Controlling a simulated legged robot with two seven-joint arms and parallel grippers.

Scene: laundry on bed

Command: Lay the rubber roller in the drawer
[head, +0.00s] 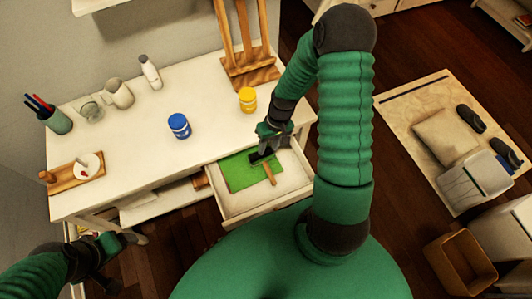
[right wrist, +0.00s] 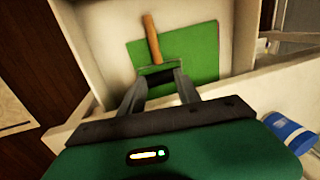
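The rubber roller has a wooden handle (head: 269,174) and a dark roller head (head: 257,156). It is over the green sheet (head: 239,171) in the pulled-out drawer (head: 232,211). My right gripper (head: 266,150) reaches down over the drawer's back part. In the right wrist view its two fingers (right wrist: 160,84) stand apart on either side of the dark roller head, which fills the gap, and the handle (right wrist: 152,40) points away. Whether the roller touches the sheet is hard to tell. My left gripper (head: 122,240) is low at the left, beside the desk; its fingers are unclear.
The white desk (head: 140,140) holds a blue jar (head: 179,125), a yellow jar (head: 247,99), a wooden easel (head: 250,70), a pen cup (head: 58,121) and white vessels. The blue jar stands near my right gripper in the wrist view (right wrist: 290,132). The drawer's front right is clear.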

